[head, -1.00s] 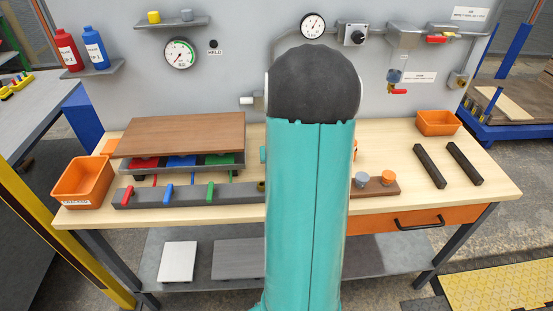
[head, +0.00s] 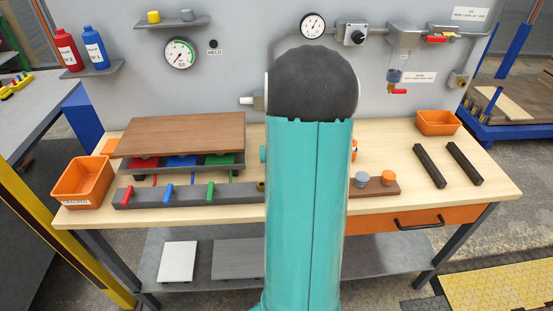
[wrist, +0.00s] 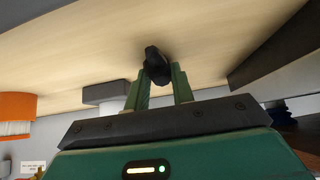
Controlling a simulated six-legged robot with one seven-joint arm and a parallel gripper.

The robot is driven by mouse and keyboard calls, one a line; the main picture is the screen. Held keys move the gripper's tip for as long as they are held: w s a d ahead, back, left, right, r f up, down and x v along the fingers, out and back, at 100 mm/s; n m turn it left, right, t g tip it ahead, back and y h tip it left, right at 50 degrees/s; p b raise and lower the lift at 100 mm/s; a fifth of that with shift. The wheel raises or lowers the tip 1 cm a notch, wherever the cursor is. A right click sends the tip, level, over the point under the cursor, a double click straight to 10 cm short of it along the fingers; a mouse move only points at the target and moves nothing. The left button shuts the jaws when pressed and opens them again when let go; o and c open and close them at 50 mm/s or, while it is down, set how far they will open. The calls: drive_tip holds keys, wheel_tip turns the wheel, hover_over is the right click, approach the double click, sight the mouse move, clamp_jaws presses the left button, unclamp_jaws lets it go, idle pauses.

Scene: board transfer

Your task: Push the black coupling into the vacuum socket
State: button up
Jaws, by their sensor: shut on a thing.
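My gripper (wrist: 160,88) shows in the wrist view with its two green fingers shut on the black coupling (wrist: 157,62). The coupling sticks out beyond the fingertips, with pale wood behind it. In the head view my own arm hides the gripper and the coupling. A short white fitting (head: 247,101) shows at the panel just left of my arm; I cannot tell whether it is the vacuum socket. I cannot tell whether the coupling touches anything besides the fingers.
On the workbench (head: 490,190), a brown board (head: 185,134) lies over coloured pads at the left. A grey bar (head: 190,195) with coloured levers is in front of it. Orange bins (head: 86,180) stand at both ends. Two dark bars (head: 431,166) lie at the right.

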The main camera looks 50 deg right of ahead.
drive_tip(key=shift+r, duration=3.4)
drive_tip(key=shift+a+f, duration=0.1)
drive_tip(key=shift+a, duration=0.1)
